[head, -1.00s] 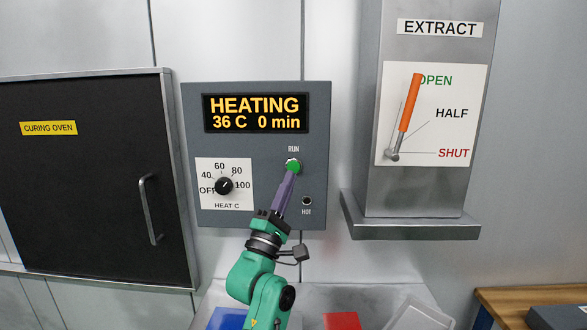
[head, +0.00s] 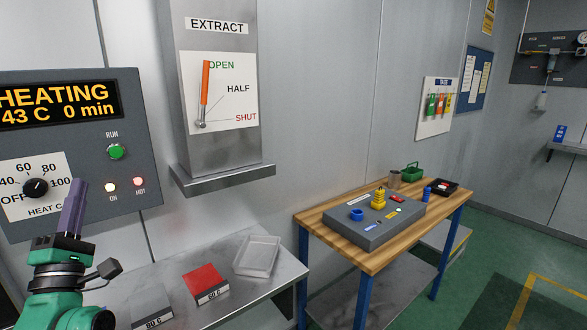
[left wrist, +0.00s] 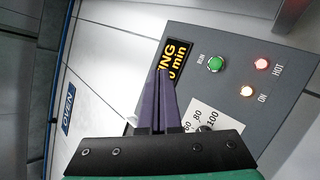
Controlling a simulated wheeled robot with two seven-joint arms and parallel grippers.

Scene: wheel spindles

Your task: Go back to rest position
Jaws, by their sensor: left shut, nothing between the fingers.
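My left gripper (head: 74,192) is at the lower left of the head view, its purple fingers pointing up and shut with nothing between them. It is in front of the lower part of the grey oven control panel (head: 148,150), apart from the green RUN button (head: 116,151). In the left wrist view the shut fingers (left wrist: 165,75) point at the panel, with the RUN button (left wrist: 216,64) to their right. The display (head: 60,104) reads HEATING, 43 C, 0 min. The ON lamp (head: 110,187) and HOT lamp (head: 140,182) are lit. My right gripper is not in view.
A metal bench (head: 225,300) holds a red block (head: 203,278) and a clear tray (head: 257,255). The extract duct (head: 215,140) has its orange lever (head: 205,82) at OPEN. A wooden table (head: 370,255) stands to the right, with green floor (head: 475,290) beyond.

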